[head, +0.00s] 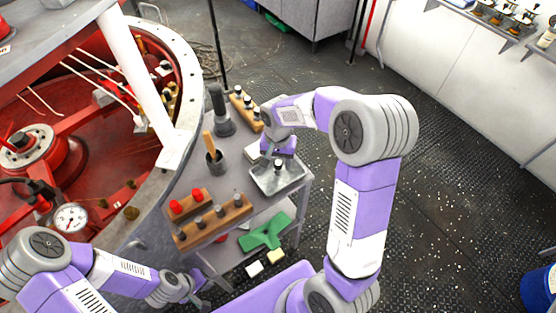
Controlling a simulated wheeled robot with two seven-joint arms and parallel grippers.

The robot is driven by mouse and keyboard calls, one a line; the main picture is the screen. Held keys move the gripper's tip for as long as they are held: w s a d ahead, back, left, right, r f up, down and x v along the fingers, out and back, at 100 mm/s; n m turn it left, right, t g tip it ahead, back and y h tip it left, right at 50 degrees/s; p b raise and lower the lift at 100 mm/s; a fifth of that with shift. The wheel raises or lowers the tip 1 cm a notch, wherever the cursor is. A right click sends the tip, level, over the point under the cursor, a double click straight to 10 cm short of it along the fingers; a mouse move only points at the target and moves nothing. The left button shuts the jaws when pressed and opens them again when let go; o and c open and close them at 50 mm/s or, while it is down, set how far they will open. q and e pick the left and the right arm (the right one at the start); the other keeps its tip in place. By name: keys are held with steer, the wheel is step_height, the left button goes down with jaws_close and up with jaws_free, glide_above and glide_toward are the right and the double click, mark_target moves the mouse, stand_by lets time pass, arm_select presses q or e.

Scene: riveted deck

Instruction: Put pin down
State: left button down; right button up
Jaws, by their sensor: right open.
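A small pin with a dark top (278,165) shows at the metal tray (294,182) on the small grey table. My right gripper (278,153) is open just above the tray, right by the pin. The pin looks upright; I cannot tell whether its foot touches the tray floor or whether the fingers still touch it. My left gripper (203,303) is low at the bottom edge of the head view, away from the table top, and its fingers are too small to read.
Wooden racks hold red-topped pins (188,203), grey pins (212,222) and dark-topped pins (246,110). A dark cup with a wooden handle (216,160) and a dark cylinder (221,112) stand on the table. A green part (266,232) lies on the lower shelf. A red round machine (60,150) is at the left.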

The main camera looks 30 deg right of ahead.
mark_target(278, 163)
steer(key=shift+r, duration=0.55)
arm_select(q)
step_height(278, 163, up, 3)
steer(key=p, duration=0.3)
arm_select(e)
step_height(278, 163, up, 11)
steer(key=shift+r, duration=0.15)
